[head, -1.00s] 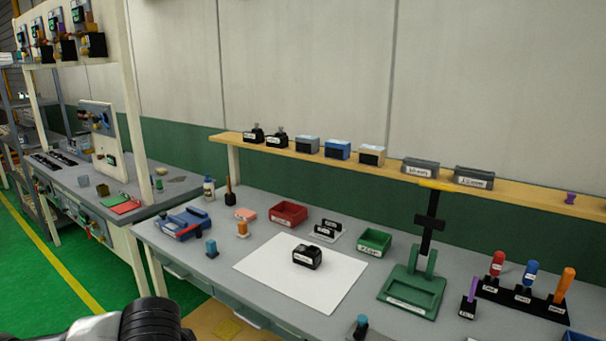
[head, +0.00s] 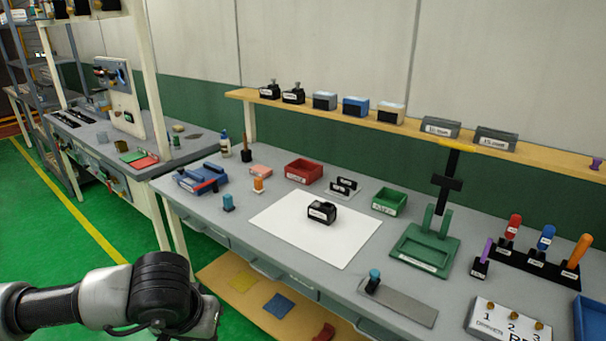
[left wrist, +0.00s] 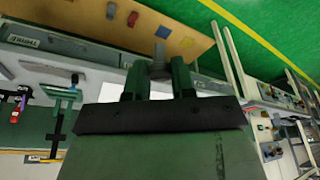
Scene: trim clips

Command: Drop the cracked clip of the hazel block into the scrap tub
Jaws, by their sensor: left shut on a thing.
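My left gripper (left wrist: 158,75) shows in the left wrist view, its two dark fingers closed around a small grey piece (left wrist: 160,52) that I cannot identify. In the head view only my left forearm shows, low at the left. A black block (head: 321,212) with a white label sits on the white mat (head: 280,228). A red tub (head: 304,172) and a green tub (head: 390,201) stand behind the mat; their labels are too small to read. A tan-topped block (head: 391,112) stands on the shelf. Which block is hazel, I cannot read. My right gripper is not in view.
Two black labelled pieces (head: 343,187) stand in a holder between the tubs. A green stand (head: 427,249) with a black post is right of the green tub. A rack (head: 537,259) of coloured-handled tools is at the right. A blue device (head: 200,179) sits at the left end.

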